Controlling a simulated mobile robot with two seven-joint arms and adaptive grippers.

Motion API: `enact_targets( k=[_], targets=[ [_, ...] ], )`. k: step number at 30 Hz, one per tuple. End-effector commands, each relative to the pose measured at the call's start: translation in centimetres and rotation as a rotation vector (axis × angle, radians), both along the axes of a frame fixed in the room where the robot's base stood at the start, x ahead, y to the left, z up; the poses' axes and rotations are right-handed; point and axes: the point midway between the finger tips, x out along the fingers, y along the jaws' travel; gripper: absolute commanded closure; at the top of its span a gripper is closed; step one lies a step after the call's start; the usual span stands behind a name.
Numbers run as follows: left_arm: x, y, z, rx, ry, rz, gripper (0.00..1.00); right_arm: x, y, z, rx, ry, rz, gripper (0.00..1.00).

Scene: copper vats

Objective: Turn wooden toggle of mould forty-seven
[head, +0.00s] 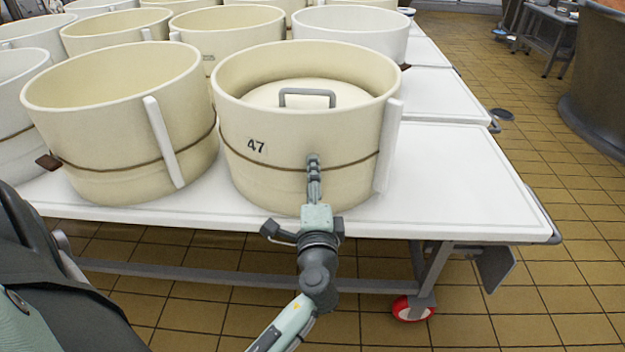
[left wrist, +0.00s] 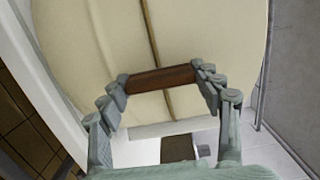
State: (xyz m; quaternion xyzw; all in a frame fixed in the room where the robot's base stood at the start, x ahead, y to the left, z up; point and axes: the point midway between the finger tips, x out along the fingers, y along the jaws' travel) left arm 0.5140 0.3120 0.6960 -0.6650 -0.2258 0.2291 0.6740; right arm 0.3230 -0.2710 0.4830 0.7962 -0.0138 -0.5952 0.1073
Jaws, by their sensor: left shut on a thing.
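Mould forty-seven (head: 285,185) is a cream round tub with a black "47" label (head: 256,146) on its front. It stands near the front edge of the white table. A lid (head: 275,95) with a grey handle sits inside it. A thin brown cord (head: 262,165) rings its wall. My left gripper (head: 313,165) is at the front of this mould, right of the label. In the left wrist view, its fingers are shut on the ends of the brown wooden toggle (left wrist: 160,79), which lies across the cord (left wrist: 152,40). The toggle is hidden in the head view. My right gripper is out of view.
Another cream mould (head: 110,150) stands close on the left, with its own brown toggle (head: 48,162). Several more tubs fill the table behind. The white table (head: 470,190) is bare to the right. A tiled floor lies beyond, with a large dark vat (head: 600,95) at far right.

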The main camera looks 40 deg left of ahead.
Motion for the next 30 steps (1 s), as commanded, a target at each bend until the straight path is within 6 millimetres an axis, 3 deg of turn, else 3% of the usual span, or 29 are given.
enact_targets(
  k=[2,3,8,20,30],
  targets=[
    [0.0,-0.1,0.0,0.004,0.002,-0.002,0.65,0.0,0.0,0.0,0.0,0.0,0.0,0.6],
    [0.0,-0.1,0.0,0.004,0.002,-0.002,0.33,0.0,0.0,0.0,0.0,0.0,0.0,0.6],
    [0.0,0.0,0.0,0.003,0.001,-0.002,0.15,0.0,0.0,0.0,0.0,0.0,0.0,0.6],
    [-0.5,-0.4,0.0,0.002,0.001,-0.001,0.15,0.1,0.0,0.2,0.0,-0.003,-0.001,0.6],
    [-5.7,-4.3,-0.1,0.001,0.006,-0.001,0.15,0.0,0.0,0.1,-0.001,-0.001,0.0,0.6]
  ],
)
